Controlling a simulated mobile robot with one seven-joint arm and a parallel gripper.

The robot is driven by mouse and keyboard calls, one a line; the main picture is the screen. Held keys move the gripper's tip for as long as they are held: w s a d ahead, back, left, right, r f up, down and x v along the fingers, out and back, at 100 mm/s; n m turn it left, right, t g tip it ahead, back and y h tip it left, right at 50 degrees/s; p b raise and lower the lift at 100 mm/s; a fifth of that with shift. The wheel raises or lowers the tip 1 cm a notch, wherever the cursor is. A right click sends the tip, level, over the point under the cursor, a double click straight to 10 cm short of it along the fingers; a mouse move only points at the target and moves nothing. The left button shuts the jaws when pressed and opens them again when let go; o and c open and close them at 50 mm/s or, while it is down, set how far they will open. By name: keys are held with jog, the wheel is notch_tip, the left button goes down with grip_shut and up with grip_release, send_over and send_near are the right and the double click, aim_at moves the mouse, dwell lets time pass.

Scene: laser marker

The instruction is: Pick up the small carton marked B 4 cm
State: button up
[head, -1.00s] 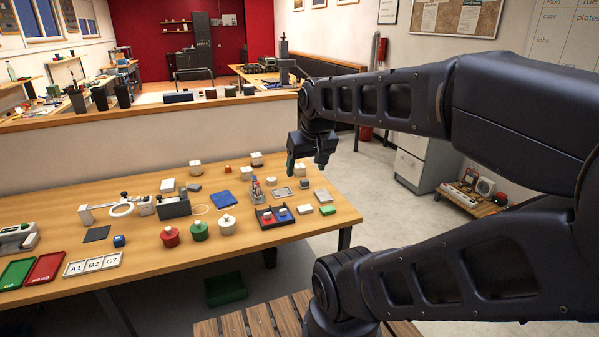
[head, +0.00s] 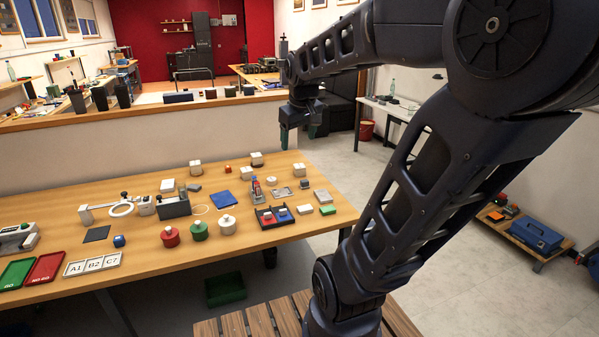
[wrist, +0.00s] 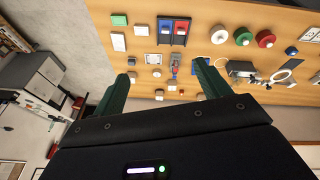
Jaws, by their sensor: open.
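Several small whitish block-shaped pieces stand on the wooden table. One pale block (head: 195,168) is at the back middle, another pale block (head: 257,159) is farther back, and a third pale block (head: 299,170) is near the right end. No mark is readable on any of them, so I cannot tell which is the carton marked B 4 cm. My gripper (head: 300,135) hangs above the table's far right edge, open and empty. In the wrist view its two green fingers (wrist: 164,68) are spread wide, with nothing between them but the table in the background.
The table (head: 140,186) also holds red, green and white lidded pots (head: 198,230), a dark tray (head: 272,220) with red and blue blocks, a ring-shaped fixture (head: 122,209) and a labelled tray (head: 92,265). A low partition (head: 130,146) stands behind. Open floor lies to the right.

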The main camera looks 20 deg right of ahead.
jog(key=w+d+n+g, duration=0.1)
jog(key=w+d+n, duration=0.25)
jog(key=w, duration=1.15)
jog(key=n+g+h, duration=0.1)
jog(key=n+g, duration=0.2)
jog(key=n, duration=0.7)
send_over(299, 166)
jog(key=f, duration=2.5)
jog(key=shift+w+a+f, duration=0.25)
jog(key=shift+a+f, duration=0.05)
jog(key=f, duration=0.5)
jog(key=shift+d+f, duration=0.15)
jog(key=shift+d, duration=0.2)
jog(key=shift+d+f, duration=0.15)
jog(key=shift+f, duration=2.45)
jog(key=c, duration=1.1)
